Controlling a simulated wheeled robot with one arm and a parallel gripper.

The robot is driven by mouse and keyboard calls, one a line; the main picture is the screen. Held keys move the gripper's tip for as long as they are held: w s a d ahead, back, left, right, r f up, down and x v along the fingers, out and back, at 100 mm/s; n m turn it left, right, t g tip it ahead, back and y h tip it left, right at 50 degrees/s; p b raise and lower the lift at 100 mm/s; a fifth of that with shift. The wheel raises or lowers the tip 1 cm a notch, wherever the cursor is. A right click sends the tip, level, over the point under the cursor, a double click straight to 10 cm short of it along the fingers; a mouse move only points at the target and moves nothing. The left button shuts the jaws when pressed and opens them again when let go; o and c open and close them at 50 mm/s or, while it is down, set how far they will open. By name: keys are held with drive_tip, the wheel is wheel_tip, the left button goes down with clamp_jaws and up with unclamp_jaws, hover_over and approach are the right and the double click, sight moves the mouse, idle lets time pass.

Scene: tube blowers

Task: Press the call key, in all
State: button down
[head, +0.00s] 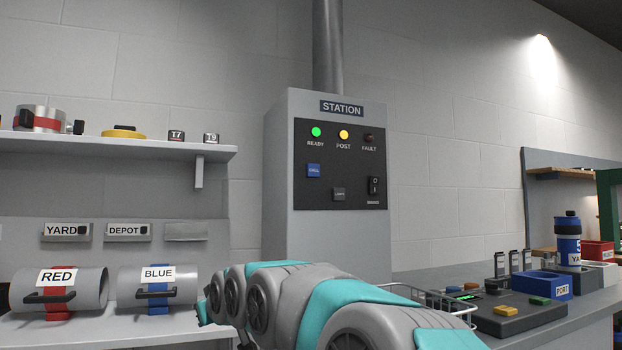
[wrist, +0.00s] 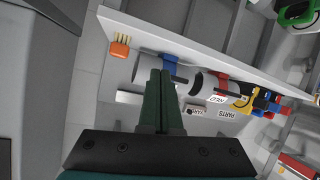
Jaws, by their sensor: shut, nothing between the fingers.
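The station cabinet (head: 277,180) stands against the wall with a black panel. On the panel, a blue key (head: 313,170), its small label apparently reading CALL, sits at the left. A dark grey key (head: 338,194) sits lower to its right. The READY lamp (head: 316,132) glows green, the POST lamp (head: 343,135) glows amber and the FAULT lamp (head: 368,138) is dark. My gripper (wrist: 160,75) shows dark green fingers closed together, with nothing between them. The blue key does not show in the wrist view. My arm crosses the bottom of the head view, below the panel.
Grey canisters marked RED (head: 88,290) and BLUE (head: 184,288) lie on the left bench, under a shelf (head: 120,146). At right a counter holds a wire basket (head: 425,298), a blue PORT bin (head: 543,285) and a bottle (head: 568,240). A switch (head: 374,186) is on the panel's right.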

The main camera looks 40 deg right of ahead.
sight(320, 173)
drive_tip(key=w+d+r+t+h+b, duration=0.2)
drive_tip(key=w+d+r+t, duration=0.2)
drive_tip(key=d+r, duration=0.5)
drive_tip(key=s+d+r+m+t+h+b, duration=0.2)
drive_tip(key=s+d+r+h, duration=0.2)
drive_tip(key=d+r, duration=0.5)
drive_tip(key=s+d+r+m+t+h+b, duration=0.2)
drive_tip(key=s+d+r+t+h, duration=0.1)
drive_tip(key=d+r+h, duration=0.4)
drive_tip(key=s+d+r, duration=0.1)
drive_tip(key=d+r, duration=0.2)
drive_tip(key=r, duration=0.2)
drive_tip(key=shift+s+d+h, duration=0.25)
drive_tip(key=shift+s+h, duration=0.05)
drive_tip(key=shift+s, duration=0.1)
drive_tip(key=shift+w, duration=0.15)
drive_tip(key=w+p, duration=0.2)
drive_tip(key=w+d+p, duration=0.1)
drive_tip(key=w+p, duration=0.2)
drive_tip(key=w+d+p, duration=0.1)
drive_tip(key=w+p, duration=0.1)
drive_tip(key=w, duration=0.1)
drive_tip(key=shift+w+p, duration=0.15)
drive_tip(key=shift+p, duration=0.15)
